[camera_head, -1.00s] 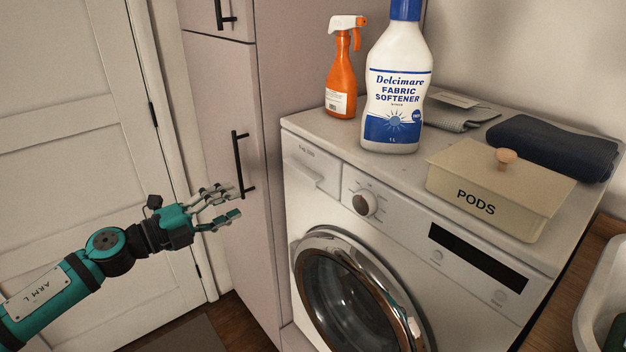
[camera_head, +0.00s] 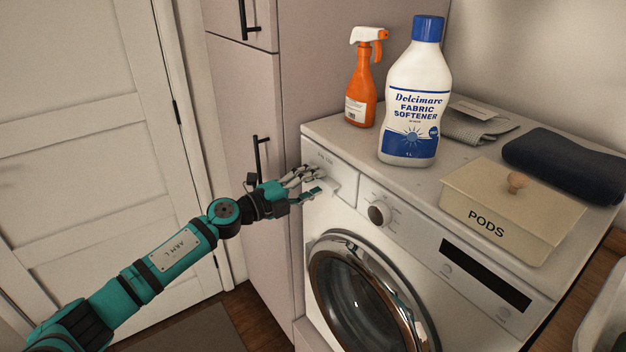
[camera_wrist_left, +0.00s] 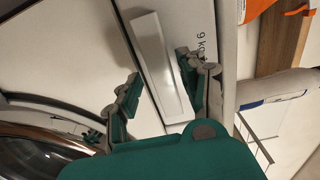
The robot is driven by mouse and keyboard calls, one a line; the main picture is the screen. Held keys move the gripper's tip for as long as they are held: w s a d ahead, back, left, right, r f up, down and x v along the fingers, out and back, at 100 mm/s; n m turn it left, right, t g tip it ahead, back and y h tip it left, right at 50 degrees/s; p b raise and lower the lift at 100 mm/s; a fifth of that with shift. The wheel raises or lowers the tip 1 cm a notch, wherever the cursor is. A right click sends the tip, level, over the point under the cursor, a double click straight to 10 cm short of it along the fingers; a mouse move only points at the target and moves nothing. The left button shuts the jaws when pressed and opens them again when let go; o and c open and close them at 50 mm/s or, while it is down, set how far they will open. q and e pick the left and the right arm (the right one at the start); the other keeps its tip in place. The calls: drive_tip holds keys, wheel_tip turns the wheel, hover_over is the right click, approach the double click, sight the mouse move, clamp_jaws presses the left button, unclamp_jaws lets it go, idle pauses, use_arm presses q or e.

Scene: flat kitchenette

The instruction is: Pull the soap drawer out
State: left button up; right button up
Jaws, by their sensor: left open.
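The soap drawer (camera_head: 345,173) is the pale panel at the upper left of the washing machine's front, left of the dial, and looks closed. My left gripper (camera_head: 316,182) is in front of it, hiding part of its face. In the left wrist view, a long white grip bar (camera_wrist_left: 160,65) stands on the drawer front. My left gripper (camera_wrist_left: 156,78) is open there, with one finger on each side of the bar. I cannot tell whether the fingers touch it. My right gripper is not in view.
The washing machine (camera_head: 375,235) has a dial (camera_head: 379,214) right of the drawer. An orange spray bottle (camera_head: 362,95), a fabric softener bottle (camera_head: 413,100) and a pods box (camera_head: 500,215) stand on top. A tall cabinet with a black handle (camera_head: 258,160) is close on the left.

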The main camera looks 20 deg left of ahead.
use_arm(q)
drive_tip(key=shift+w+d, duration=0.15)
drive_tip(key=shift+w, duration=0.05)
clamp_jaws()
drive_tip(key=shift+s+f, duration=0.1)
